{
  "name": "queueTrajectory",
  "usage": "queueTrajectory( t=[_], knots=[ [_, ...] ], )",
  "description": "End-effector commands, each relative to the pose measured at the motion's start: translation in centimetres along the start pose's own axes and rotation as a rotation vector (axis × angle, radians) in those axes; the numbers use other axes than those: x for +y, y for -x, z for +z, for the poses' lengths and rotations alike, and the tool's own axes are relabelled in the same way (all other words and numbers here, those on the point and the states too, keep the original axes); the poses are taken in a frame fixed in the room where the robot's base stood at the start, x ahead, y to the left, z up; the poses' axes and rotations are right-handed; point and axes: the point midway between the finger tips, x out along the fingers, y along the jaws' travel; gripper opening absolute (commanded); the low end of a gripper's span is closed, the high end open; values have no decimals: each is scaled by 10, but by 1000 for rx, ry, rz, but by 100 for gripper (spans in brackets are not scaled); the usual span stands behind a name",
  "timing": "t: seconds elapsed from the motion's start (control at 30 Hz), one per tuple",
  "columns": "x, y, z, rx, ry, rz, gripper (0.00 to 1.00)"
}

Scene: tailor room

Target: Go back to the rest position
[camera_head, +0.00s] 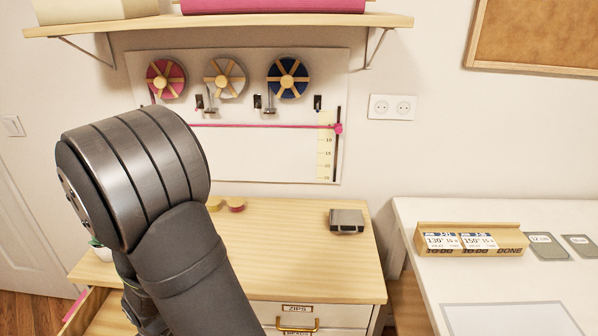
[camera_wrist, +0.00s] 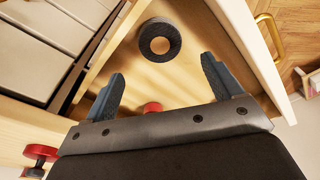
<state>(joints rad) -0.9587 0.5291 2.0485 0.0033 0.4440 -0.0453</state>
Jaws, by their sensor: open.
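My gripper (camera_wrist: 161,92) shows in the wrist view with its two fingers wide apart and nothing between them. It points down over an open wooden drawer (camera_wrist: 185,78). A dark ring-shaped roll (camera_wrist: 160,40) lies in the drawer beyond the fingertips, apart from them. A red round thing (camera_wrist: 152,107) is partly hidden behind the gripper's body. In the head view my arm covers the left part of the cabinet, and the gripper is hidden.
A wooden cabinet (camera_head: 290,225) carries a small grey block (camera_head: 347,221). An open drawer (camera_head: 95,310) shows at lower left. A white table (camera_head: 430,215) at right holds a wooden card holder (camera_head: 470,248). Ribbon spools (camera_head: 226,77) hang on the wall board under a shelf (camera_head: 220,24).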

Motion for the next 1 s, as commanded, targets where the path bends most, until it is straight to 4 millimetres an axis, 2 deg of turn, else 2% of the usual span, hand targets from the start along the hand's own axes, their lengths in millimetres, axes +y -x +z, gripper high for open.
queueTrajectory(
  t=[0.67,1.0],
  knots=[
    [0,-88,1,-2,0,0,84],
    [0,-40,-6,5,0,0,84]
  ],
)
